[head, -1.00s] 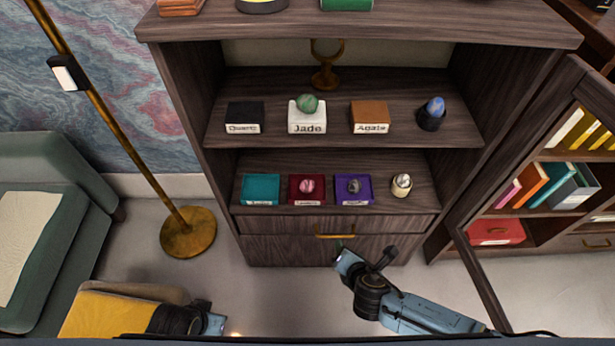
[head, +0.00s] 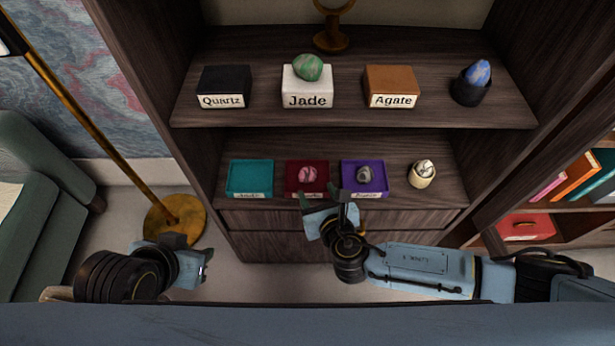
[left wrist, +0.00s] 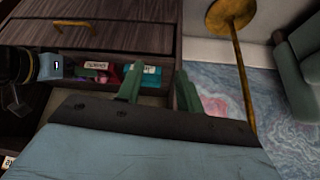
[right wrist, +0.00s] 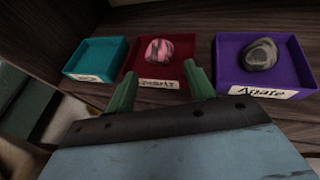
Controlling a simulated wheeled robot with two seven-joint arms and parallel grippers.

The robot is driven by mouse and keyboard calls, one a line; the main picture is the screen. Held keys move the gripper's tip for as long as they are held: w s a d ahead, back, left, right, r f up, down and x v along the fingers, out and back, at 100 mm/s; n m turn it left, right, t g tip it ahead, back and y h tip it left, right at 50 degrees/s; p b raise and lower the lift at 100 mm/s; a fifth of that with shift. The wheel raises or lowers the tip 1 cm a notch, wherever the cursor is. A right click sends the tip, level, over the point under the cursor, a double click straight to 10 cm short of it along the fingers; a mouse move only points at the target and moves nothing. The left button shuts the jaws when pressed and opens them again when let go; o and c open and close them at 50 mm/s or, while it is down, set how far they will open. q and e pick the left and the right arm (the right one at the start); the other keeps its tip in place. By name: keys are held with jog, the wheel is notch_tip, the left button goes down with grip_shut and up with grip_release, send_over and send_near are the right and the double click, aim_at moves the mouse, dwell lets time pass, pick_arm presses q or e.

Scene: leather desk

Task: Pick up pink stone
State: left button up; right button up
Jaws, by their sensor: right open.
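The pink stone (head: 308,174), pink with dark streaks, sits in a dark red tray (head: 292,190) on the lower shelf; it also shows in the right wrist view (right wrist: 159,50). My right gripper (head: 326,196) is open and empty just in front of the red and purple trays. In the right wrist view its green fingertips (right wrist: 158,88) are spread below the red tray, apart from the stone. My left gripper (head: 206,262) is low at the left, away from the shelf. In the left wrist view its green fingers (left wrist: 158,84) stand apart with nothing between them.
A purple tray (head: 378,191) with a grey stone (head: 365,175) is right of the red tray. An empty teal tray (head: 250,178) is left. A cup with a pale stone (head: 421,174) stands further right. The upper shelf (head: 345,115) is above. A brass lamp (head: 176,216) stands left.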

aim_at(310, 179)
jog(key=shift+b+x, duration=0.45)
jog(key=shift+x, duration=0.8)
jog(key=b+x, duration=0.2)
jog(key=x, duration=0.2)
jog(key=shift+w+a+f, duration=0.1)
jog(key=shift+w, duration=0.2)
pick_arm(q)
jog(key=w+d+r+t+h, duration=0.3)
jog(key=w+d+r+t, duration=0.2)
jog(key=w+r+t, duration=0.5)
jog(key=shift+d+r+m, duration=0.15)
jog(key=shift+r+m, duration=0.15)
jog(key=shift+r, duration=0.5)
pick_arm(e)
jog(key=shift+w, duration=0.1)
jog(key=c, duration=0.7)
pick_arm(q)
jog(key=shift+s+f, duration=0.1)
pick_arm(e)
jog(key=shift+c, duration=0.2)
